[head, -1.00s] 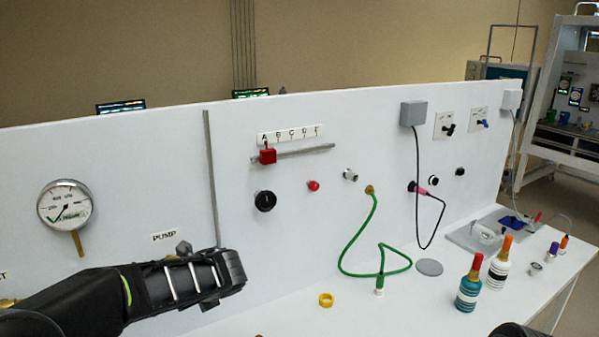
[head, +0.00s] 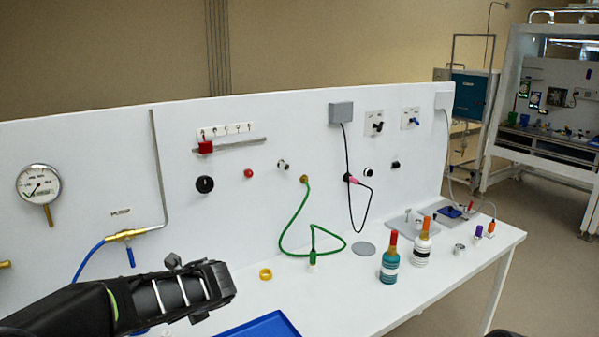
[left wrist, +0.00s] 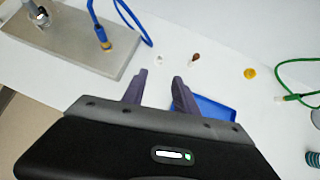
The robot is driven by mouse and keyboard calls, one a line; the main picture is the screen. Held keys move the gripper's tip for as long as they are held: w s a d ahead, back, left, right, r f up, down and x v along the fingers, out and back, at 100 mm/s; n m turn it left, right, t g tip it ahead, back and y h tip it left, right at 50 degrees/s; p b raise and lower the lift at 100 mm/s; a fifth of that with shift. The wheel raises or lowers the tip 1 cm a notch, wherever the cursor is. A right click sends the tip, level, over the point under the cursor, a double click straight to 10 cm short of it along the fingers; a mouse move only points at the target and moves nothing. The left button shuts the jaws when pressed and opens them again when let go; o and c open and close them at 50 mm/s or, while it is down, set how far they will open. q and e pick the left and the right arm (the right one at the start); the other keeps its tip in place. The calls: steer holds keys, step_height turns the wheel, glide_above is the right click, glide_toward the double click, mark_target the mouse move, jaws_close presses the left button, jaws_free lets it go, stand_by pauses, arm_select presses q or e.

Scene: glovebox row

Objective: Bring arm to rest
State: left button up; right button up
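My left arm comes in from the lower left of the head view, with its dark gripper (head: 222,288) in front of the panel and over the bench. In the left wrist view its two fingers (left wrist: 158,88) stand apart with nothing between them, above the white bench top. A blue tray (head: 262,330) lies just right of and below this gripper; it also shows beyond the right finger in the left wrist view (left wrist: 215,110). Only a small dark piece shows at the bottom right edge of the head view; my right gripper cannot be made out.
The white panel (head: 90,150) carries a gauge (head: 39,184), a brass valve (head: 125,235) with blue hose, and a red slider (head: 205,147). Floor is clear at right.

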arm_select(q)
steer(key=s+d+f+n+h, duration=0.2)
steer(key=d+f+n+h, duration=0.45)
steer(key=d+f, duration=0.4)
steer(key=s+d+f+n+g+h+b, duration=0.1)
steer(key=s+d+f+n+g+h, duration=0.15)
steer(key=s+d+f+n, duration=0.8)
steer(key=s+a+f+n+g+h+b, duration=0.1)
steer(key=s+a+f+n+g+b, duration=0.1)
steer(key=s+f+n, duration=1)
steer(key=s+f+g+b, duration=0.1)
steer(key=s+f, duration=0.8)
steer(key=shift+s+a+f, duration=0.2)
steer(key=shift+s+f, duration=0.15)
steer(key=shift+s, duration=0.05)
steer(key=shift+g, duration=0.25)
